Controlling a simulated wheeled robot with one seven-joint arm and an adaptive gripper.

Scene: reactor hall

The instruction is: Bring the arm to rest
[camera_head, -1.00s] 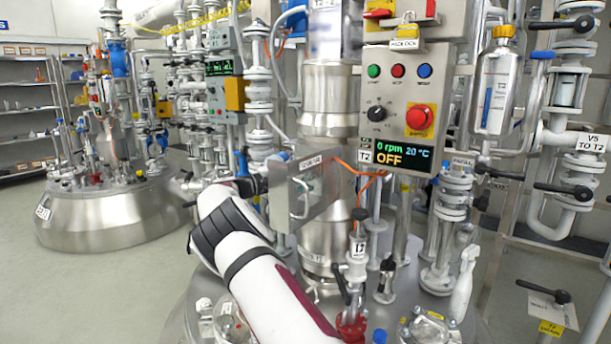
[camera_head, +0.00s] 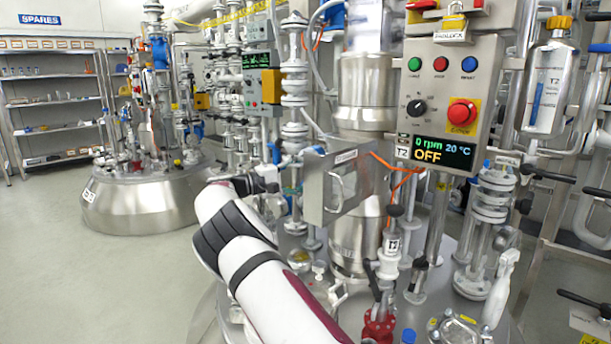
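My white arm with dark bands and a dark red stripe reaches up from the bottom middle of the head view. It bends at a dark joint, and its far end points right, toward the steel box on the T2 vessel. My gripper (camera_head: 270,180) is at that far end, small and dark against the pipework. Its fingers do not show clearly, so I cannot tell whether it is open or holds anything. I cannot tell whether it touches the pipes behind it.
The T2 control panel (camera_head: 452,95) reads 0 rpm, 20 °C, OFF. A steel box (camera_head: 338,187) with a handle is right of my arm's end. A red valve (camera_head: 379,327) stands close right of my arm. Another vessel (camera_head: 140,207) and shelves (camera_head: 60,129) are at left. The left floor (camera_head: 60,270) is clear.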

